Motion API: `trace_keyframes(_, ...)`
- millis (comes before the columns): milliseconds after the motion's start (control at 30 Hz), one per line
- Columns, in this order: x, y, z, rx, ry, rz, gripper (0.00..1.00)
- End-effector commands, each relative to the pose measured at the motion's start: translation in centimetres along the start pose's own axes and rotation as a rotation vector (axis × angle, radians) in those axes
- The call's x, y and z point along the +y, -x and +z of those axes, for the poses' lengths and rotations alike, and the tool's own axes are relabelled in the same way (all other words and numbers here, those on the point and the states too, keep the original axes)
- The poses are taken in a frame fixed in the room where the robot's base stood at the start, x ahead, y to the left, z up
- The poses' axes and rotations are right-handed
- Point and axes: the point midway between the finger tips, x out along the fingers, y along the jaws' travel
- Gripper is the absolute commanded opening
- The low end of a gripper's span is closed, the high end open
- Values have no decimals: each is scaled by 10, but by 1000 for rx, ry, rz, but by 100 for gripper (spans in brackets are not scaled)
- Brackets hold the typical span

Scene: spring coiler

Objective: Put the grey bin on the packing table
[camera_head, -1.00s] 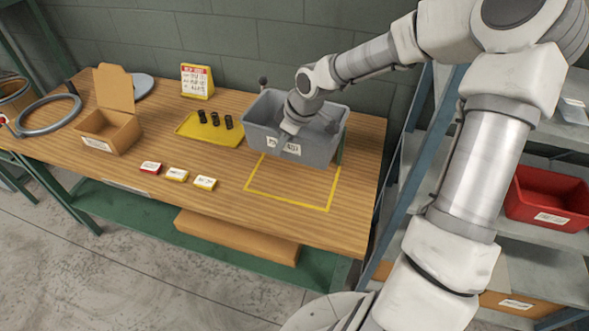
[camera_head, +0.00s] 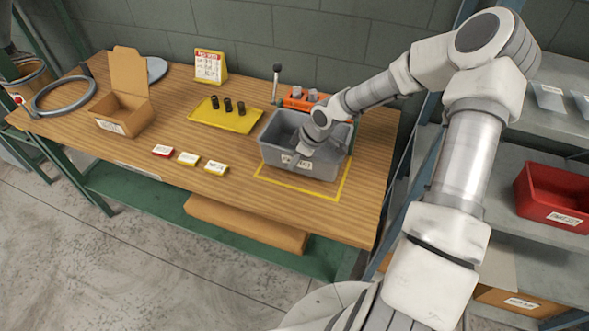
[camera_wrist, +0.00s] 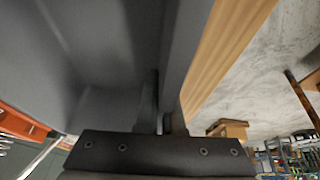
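The grey bin (camera_head: 306,166) is upright over the yellow outline (camera_head: 345,185) on the right part of the wooden packing table (camera_head: 230,200). It is on the tabletop or very close above it; I cannot tell if a thin gap is left. My gripper (camera_head: 303,153) reaches down at the bin's near wall. In the wrist view my gripper (camera_wrist: 163,118) has a finger on each side of the grey bin's wall (camera_wrist: 188,50) and is shut on it. The fingertips are partly hidden in the head view.
A yellow tray (camera_head: 235,122) with several black springs, an open cardboard box (camera_head: 125,115), a metal ring (camera_head: 63,95) and small labels stand to the left. An orange tool holder (camera_head: 300,98) is behind the bin. A shelf with a red bin (camera_head: 553,192) is at the right.

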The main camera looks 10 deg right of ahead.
Motion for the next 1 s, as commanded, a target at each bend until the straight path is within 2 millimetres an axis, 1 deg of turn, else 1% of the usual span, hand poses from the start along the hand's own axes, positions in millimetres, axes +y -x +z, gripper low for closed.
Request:
trace_keyframes(233, -3, -30, 12, 0, 0, -2, 0)
trace_keyframes(600, -2, -36, 15, 0, -1, 0, 0)
trace_keyframes(633, -3, -35, 15, 0, -1, -1, 10)
trace_keyframes(767, -3, -34, 15, -1, -1, -1, 34)
trace_keyframes(800, -3, -34, 15, -1, -1, -1, 35)
trace_keyframes(1000, -3, -34, 15, -1, -1, -1, 35)
